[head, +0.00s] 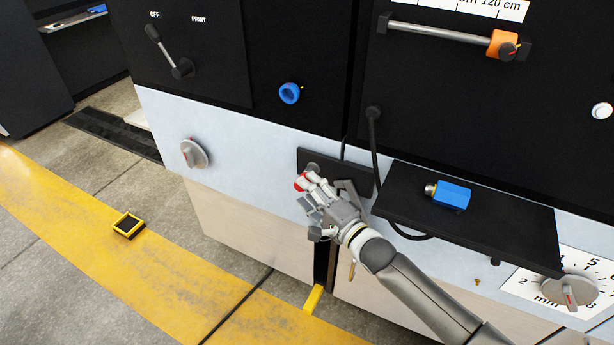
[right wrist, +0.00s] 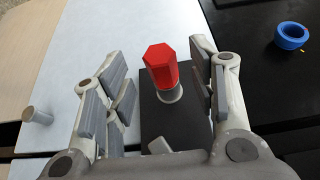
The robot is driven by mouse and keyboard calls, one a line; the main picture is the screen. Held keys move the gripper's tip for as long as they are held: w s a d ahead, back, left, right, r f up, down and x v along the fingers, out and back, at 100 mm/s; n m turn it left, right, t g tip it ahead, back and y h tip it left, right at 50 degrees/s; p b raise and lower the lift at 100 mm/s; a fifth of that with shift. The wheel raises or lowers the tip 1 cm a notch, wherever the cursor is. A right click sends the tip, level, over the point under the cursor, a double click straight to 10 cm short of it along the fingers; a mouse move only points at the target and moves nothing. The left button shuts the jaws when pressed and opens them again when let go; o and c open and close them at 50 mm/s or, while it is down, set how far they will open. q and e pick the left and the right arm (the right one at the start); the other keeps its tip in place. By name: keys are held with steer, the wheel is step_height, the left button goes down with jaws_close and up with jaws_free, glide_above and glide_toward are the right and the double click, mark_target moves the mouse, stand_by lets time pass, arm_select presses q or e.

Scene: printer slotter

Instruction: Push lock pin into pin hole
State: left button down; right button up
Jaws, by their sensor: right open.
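The lock pin, with a red hexagonal head (right wrist: 160,65), stands out from a light grey collar (right wrist: 170,94) on a black plate (right wrist: 150,115) in the right wrist view. My right gripper (right wrist: 158,82) is open, with its fingers on either side of the red head. The right finger pads look close to it; I cannot tell if they touch. In the head view, my right gripper (head: 312,190) is in front of the black plate (head: 362,178), and a little of the red head (head: 299,182) shows beside the fingers. The pin hole itself is not visible. My left gripper is not in view.
A black shelf (head: 510,235) holding a blue device (head: 452,194) juts out right of my right gripper. A blue ring (head: 289,93) sits above, a grey knob (head: 194,153) to the left. Cables hang between plate and shelf. The floor at left is mostly open.

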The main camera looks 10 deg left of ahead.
steer(key=v, duration=1.1)
steer(key=w+d+f+n+h, duration=0.1)
steer(key=d+f+h, duration=0.3)
steer(key=f, duration=0.6)
steer(key=d+f+n+h, duration=0.1)
steer(key=d+f+h, duration=0.1)
steer(key=d+f, duration=0.55)
steer(key=s+d+f+n+g+h, duration=0.1)
steer(key=s+d+f+h, duration=0.2)
steer(key=f, duration=0.5)
steer(key=s+d+f+n+g+h, duration=0.1)
steer(key=s+d+f, duration=0.35)
steer(key=f, duration=0.45)
steer(key=s+d+f+n+g+h, duration=0.1)
steer(key=s+d+f+n+g, duration=0.15)
steer(key=s+f, duration=0.6)
steer(key=s+d+f+n+g+h, duration=0.15)
steer(key=s+d+f, duration=0.35)
steer(key=s, duration=0.6)
steer(key=s+f+n+g, duration=0.1)
steer(key=s+f+g, duration=0.1)
steer(key=s, duration=0.8)
steer(key=s+d+f+n+g+h, duration=0.1)
steer(key=s+f+g, duration=0.1)
steer(key=s, duration=0.8)
steer(key=shift+s+f, duration=0.3)
steer(key=shift+f, duration=0.6)
steer(key=shift+w+d+h, duration=0.1)
steer(key=shift+h, duration=0.15)
